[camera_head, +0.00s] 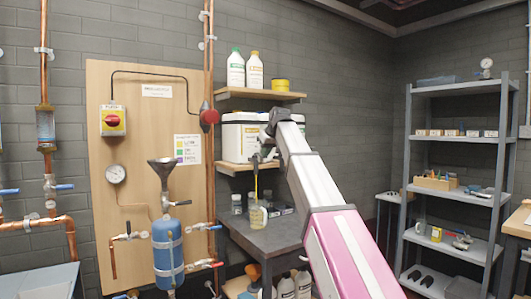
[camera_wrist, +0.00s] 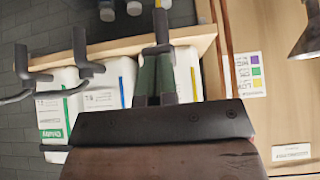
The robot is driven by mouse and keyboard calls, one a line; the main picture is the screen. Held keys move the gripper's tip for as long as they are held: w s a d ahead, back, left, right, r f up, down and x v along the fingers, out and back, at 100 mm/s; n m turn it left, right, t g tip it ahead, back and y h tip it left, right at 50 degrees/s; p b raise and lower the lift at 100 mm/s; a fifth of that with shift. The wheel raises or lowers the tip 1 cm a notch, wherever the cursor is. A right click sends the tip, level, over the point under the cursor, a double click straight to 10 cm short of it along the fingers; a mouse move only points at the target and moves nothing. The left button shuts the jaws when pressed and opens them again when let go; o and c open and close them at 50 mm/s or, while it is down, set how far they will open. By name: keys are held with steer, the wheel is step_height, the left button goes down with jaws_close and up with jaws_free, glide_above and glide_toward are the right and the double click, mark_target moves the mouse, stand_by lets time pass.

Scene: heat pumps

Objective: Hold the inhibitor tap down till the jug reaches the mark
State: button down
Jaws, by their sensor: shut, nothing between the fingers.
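White containers (camera_head: 240,134) with labels stand on the lower wooden shelf; they show upside down in the wrist view (camera_wrist: 110,100). A thin yellow stream (camera_head: 256,182) falls from below this tap into a clear jug (camera_head: 257,217) on the grey bench. The jug holds some yellowish liquid. Its mark is too small to make out.
Other dark taps (camera_wrist: 84,66) stick out close beside my fingers. Bottles (camera_head: 236,69) and a yellow tub (camera_head: 280,85) stand on the upper shelf. Left is a board with a blue vessel (camera_head: 167,250) and pipes. A grey rack (camera_head: 455,150) stands right.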

steer(key=shift+r, duration=0.8)
steer(key=s+d+r, duration=0.1)
steer(key=s+r, duration=0.1)
steer(key=r, duration=0.4)
steer(key=s+d+r, duration=0.1)
steer(key=s+r, duration=0.1)
steer(key=r, duration=0.5)
steer(key=shift+d, duration=0.4)
stand_by(0.8)
